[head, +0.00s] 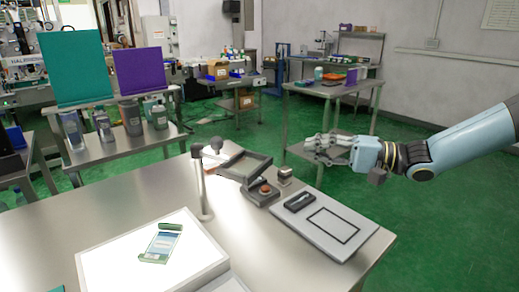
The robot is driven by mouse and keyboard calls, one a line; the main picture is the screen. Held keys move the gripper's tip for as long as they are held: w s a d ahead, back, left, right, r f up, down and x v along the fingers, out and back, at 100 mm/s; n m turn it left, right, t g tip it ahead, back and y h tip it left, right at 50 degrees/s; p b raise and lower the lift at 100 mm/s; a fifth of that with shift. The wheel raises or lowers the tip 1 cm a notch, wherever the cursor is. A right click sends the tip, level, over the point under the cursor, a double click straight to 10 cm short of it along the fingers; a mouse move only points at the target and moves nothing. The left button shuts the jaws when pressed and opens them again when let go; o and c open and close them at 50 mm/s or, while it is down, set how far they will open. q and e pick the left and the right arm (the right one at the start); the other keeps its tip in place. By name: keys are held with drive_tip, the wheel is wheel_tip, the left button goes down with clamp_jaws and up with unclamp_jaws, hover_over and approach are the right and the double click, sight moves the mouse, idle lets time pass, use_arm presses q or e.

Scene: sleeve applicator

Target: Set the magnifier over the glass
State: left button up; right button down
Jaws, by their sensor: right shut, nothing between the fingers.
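The magnifier (246,163) looks like a dark rectangular frame on a jointed arm, carried by a grey post (203,187) at the middle of the table. A clear piece with green edges and a printed label, which looks like the glass (162,243), lies on a bright white panel (108,265) at the front left. The magnifier is to the right of and behind the glass, not above it. My right gripper (314,145) is shut and empty, in the air to the right of the magnifier and apart from it. My left gripper is not in view.
A small dark device with an orange knob (264,190) and a small metal block (285,175) stand by the magnifier. A pale board (326,226) with a black outlined rectangle and a dark item lies at the right. Steel table (50,238) is bare at left.

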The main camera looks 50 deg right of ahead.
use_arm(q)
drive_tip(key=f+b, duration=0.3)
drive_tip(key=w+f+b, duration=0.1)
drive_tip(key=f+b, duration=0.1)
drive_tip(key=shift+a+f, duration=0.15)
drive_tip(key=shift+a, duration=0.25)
use_arm(e)
drive_tip(key=w+a, duration=0.8)
drive_tip(key=shift+a, duration=0.3)
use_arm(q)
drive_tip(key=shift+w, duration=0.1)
